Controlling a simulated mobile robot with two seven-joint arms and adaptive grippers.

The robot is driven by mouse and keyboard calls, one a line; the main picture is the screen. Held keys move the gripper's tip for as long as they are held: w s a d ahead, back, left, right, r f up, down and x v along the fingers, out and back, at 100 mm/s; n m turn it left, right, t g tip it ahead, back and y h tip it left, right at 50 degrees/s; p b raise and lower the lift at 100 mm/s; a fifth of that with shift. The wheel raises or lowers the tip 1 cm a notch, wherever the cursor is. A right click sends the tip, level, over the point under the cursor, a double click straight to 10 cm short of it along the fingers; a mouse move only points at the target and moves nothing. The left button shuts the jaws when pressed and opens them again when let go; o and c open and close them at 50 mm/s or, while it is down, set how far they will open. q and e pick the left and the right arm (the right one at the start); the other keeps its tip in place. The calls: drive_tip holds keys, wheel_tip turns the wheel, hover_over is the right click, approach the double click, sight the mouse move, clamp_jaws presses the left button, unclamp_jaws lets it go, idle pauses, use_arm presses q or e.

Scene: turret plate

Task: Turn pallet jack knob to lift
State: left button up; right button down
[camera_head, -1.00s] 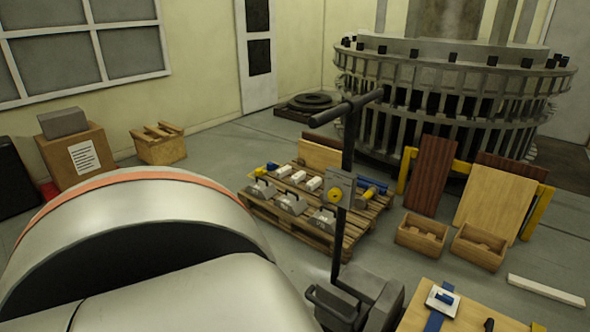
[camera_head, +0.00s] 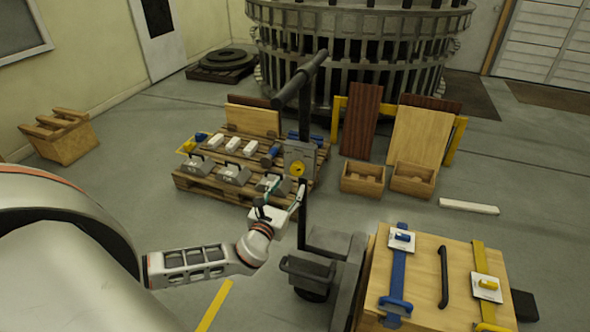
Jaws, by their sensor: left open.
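The pallet jack (camera_head: 304,215) stands upright near the middle of the head view, with a black T-shaped handle and a dark base. A yellow knob (camera_head: 297,169) sits on a grey plate (camera_head: 300,154) on its column. My left gripper (camera_head: 299,194) reaches up from the lower left, just below the knob. It is open, and its fingertips are close to the plate's lower edge; I cannot tell whether they touch. My right gripper is not in view.
Behind the jack lies a wooden pallet (camera_head: 215,187) with several grey and white parts. A wooden crate (camera_head: 425,262) with blue and yellow straps stands by the jack at right. Two small wooden boxes (camera_head: 362,181) are beyond it.

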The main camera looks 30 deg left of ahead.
sight(296, 171)
use_arm(q)
drive_tip(key=x, duration=0.8)
drive_tip(key=shift+a+r, duration=0.2)
drive_tip(key=shift+r, duration=0.1)
drive_tip(key=shift+s, duration=0.1)
drive_tip(key=c, duration=1.1)
